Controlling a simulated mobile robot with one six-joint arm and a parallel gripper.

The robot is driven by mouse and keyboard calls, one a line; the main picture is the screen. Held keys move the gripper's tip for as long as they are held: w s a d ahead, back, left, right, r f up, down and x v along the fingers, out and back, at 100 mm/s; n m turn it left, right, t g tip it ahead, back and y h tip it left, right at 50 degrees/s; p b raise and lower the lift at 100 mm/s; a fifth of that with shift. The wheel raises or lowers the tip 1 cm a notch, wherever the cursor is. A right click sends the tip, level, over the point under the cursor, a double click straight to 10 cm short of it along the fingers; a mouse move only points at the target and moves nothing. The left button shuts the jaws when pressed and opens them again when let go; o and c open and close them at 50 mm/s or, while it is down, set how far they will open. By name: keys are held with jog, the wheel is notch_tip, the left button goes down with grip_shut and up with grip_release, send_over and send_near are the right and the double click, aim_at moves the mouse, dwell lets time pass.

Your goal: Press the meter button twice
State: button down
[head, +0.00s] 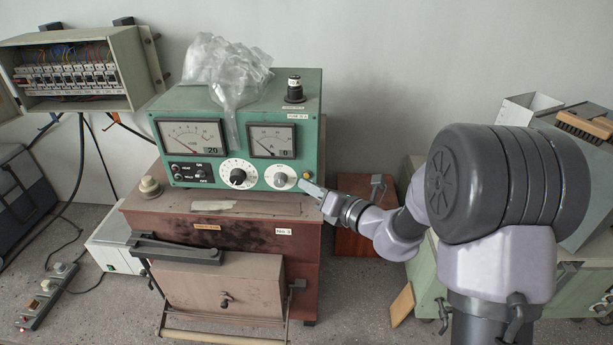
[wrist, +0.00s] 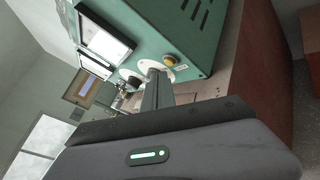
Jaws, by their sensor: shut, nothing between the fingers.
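The green meter (head: 215,110) stands on a reddish-brown box. Its front has two dial gauges, two round white-skirted knobs and a small yellow button (head: 306,175) at the lower right. In the wrist view the yellow button (wrist: 169,59) shows beside a white-skirted knob, on the green panel (wrist: 185,70). My gripper (head: 304,184) is shut and empty, its tips just below the button in the head view. In the wrist view the fingers of my gripper (wrist: 155,76) reach towards the panel, overlapping the knob. I cannot tell whether they touch anything.
Crumpled clear plastic (head: 225,65) and a black-topped terminal (head: 294,88) sit on the meter. The brown box (head: 285,215) projects below the panel. An open fuse box (head: 75,72) is at the left. A light green cabinet (head: 575,285) is at the right.

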jog(key=shift+w, duration=0.15)
dwell(0.3)
jog(key=shift+w, duration=0.35)
jog(key=shift+w, duration=0.4)
dwell(0.5)
jog(key=shift+s, duration=0.85)
jog(key=shift+s, duration=0.1)
jog(key=shift+s+a+b, duration=0.1)
jog(key=shift+s+b, duration=0.45)
jog(key=shift+s, duration=1.85)
